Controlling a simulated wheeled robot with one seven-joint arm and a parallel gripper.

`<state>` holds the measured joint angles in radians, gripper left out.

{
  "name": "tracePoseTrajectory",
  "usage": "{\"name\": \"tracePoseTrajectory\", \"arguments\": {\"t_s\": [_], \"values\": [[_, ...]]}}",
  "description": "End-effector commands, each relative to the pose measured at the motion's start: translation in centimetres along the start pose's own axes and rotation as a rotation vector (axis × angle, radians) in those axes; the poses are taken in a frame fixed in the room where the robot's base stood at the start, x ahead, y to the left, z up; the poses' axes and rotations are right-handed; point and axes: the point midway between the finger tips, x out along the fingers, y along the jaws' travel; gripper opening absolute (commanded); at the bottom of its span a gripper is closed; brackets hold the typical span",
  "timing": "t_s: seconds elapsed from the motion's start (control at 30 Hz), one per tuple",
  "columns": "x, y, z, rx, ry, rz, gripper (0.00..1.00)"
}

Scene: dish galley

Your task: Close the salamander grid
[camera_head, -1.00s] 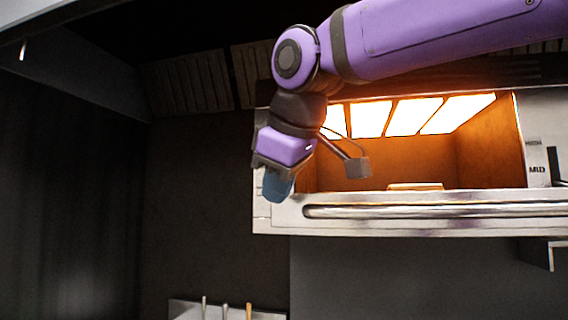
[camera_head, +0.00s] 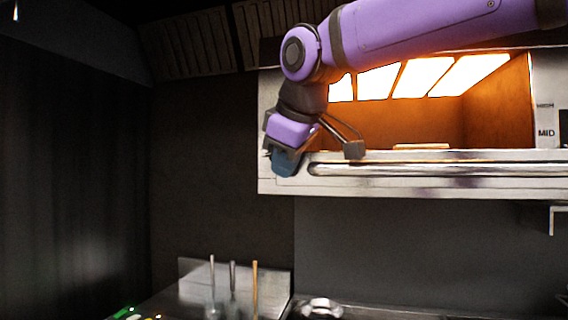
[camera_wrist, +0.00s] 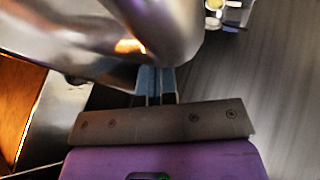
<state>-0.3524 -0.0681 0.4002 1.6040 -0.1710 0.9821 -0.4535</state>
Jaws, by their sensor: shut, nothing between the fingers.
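The salamander (camera_head: 282,186) is a steel wall unit with an open, glowing orange cavity. Its grid front carries a long horizontal handle bar (camera_head: 440,169). Part of a pale slab (camera_head: 421,146) shows inside, behind the front. My gripper (camera_head: 287,163) is at the left end of the front, close to the handle's left end. In the wrist view its blue fingers (camera_wrist: 155,84) are together and empty, right beside a shiny curved steel surface (camera_wrist: 165,30). I cannot tell whether they touch it.
Below is a counter with several upright utensils (camera_head: 233,277) and a shiny round item (camera_head: 322,307). A bracket (camera_head: 558,220) juts out under the unit at right. The space left of my gripper is open before a dark wall.

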Motion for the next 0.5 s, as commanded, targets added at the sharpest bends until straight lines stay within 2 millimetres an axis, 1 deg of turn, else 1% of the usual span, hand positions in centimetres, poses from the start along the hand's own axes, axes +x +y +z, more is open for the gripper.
{"name": "tracePoseTrajectory", "arguments": {"t_s": [0.17, 0.27, 0.37, 0.5], "values": [[0.6, 1.1, 0.1, 0.003, -0.001, 0.0, 0.0], [1.3, 2.5, 0.1, 0.003, -0.001, 0.001, 0.0], [2.3, 4.3, 0.1, 0.003, -0.001, 0.0, 0.0], [4.1, 7.5, 0.1, 0.005, -0.002, 0.0, 0.0]]}}
